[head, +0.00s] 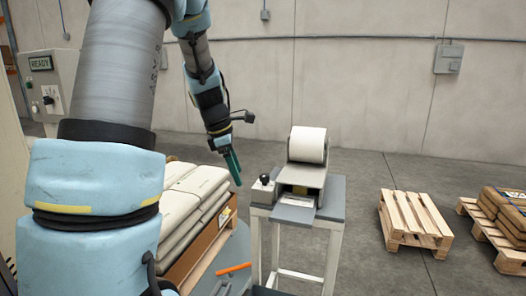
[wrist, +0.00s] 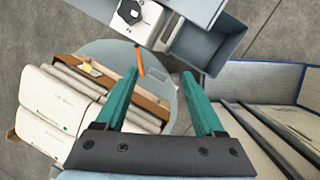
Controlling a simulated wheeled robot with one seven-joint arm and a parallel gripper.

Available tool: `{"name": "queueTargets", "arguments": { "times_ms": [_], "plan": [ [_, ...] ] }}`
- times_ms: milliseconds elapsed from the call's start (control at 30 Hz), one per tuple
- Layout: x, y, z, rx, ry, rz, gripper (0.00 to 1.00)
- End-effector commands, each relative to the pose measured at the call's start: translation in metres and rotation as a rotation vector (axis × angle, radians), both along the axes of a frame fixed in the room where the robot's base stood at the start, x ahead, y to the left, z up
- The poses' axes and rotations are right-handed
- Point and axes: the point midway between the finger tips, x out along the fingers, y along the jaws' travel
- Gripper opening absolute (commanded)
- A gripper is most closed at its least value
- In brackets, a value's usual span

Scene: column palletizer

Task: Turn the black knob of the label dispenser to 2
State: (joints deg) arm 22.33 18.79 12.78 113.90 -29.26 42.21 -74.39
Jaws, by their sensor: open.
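The label dispenser (head: 313,178) stands on a small grey table, with a white roll (head: 307,145) on top. Its black knob (head: 264,179) sits on a light box at the dispenser's left side. In the wrist view the knob (wrist: 130,12) is at the top edge, partly cut off, on a white plate; its setting cannot be read. My gripper (head: 233,166) hangs above and to the left of the knob in the head view. In the wrist view its teal fingers (wrist: 160,75) are apart with nothing between them, and the knob lies beyond their tips.
Stacked sacks (head: 185,200) in a wooden crate stand left of the dispenser table (head: 333,200). An orange marker (head: 233,268) lies on a grey round surface in front. A control panel (head: 47,85) reads READY. A wooden pallet (head: 415,218) stands to the right, with clear floor between.

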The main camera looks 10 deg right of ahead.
Motion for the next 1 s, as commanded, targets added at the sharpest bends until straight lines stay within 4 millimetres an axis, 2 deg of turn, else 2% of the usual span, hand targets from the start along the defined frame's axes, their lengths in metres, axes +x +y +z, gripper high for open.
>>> {"name": "queueTargets", "arguments": {
  "times_ms": [33, 100, 233, 367, 567, 1000],
  "plan": [
    [0.009, -0.01, 0.025, -0.025, 0.02, 0.068, 0.7],
    [0.02, -0.022, 0.041, -0.059, 0.052, 0.165, 0.7],
    [0.032, -0.038, 0.06, -0.104, 0.096, 0.287, 0.7],
    [0.037, -0.045, 0.064, -0.124, 0.117, 0.344, 0.7],
    [0.039, -0.053, 0.047, -0.126, 0.124, 0.351, 0.7],
    [0.047, -0.08, -0.022, -0.126, 0.121, 0.35, 0.7]
  ]
}}
